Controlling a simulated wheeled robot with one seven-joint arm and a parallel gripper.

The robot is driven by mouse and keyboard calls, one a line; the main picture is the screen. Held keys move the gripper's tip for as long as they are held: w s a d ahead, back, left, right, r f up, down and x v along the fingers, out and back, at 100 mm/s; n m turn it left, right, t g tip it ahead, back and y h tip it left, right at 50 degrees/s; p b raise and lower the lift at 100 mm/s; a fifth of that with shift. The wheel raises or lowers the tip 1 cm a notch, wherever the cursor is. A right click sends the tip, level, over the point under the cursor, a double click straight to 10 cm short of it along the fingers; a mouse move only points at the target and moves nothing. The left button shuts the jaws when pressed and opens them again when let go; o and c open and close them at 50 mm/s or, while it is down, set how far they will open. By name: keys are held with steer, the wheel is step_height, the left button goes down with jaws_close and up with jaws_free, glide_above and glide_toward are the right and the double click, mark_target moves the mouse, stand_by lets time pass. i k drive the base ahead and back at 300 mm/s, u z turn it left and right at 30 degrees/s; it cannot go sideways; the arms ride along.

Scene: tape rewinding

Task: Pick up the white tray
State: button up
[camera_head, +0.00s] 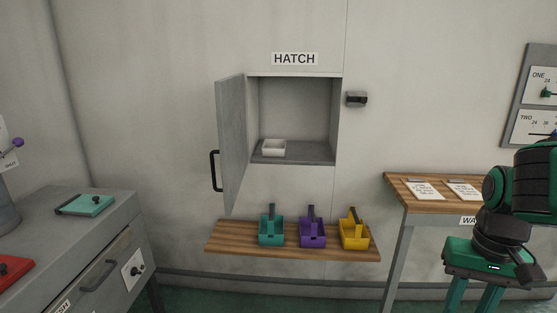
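The white tray (273,148) is a small, shallow, open-topped box. It sits on the floor of the open hatch (296,159), towards the left side and near the front. The hatch door (231,145) is swung open to the left and has a black handle (215,171). My gripper (474,298) is at the lower right, well away from the tray and to its right. Its two green fingers point down and are cut off by the bottom edge. They stand apart with a gap between them, and I see nothing held there.
A wooden shelf (222,238) below the hatch holds teal (271,231), purple (312,233) and yellow (353,234) caddies. A wooden desk (440,205) with clipboards stands right. A grey cabinet (125,205) stands left. A small dark box (357,99) is on the wall beside the hatch.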

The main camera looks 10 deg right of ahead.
mark_target(270, 147)
steer(key=k, duration=0.65)
steer(key=u, duration=0.7)
steer(key=i, duration=2.25)
steer(key=z, duration=0.65)
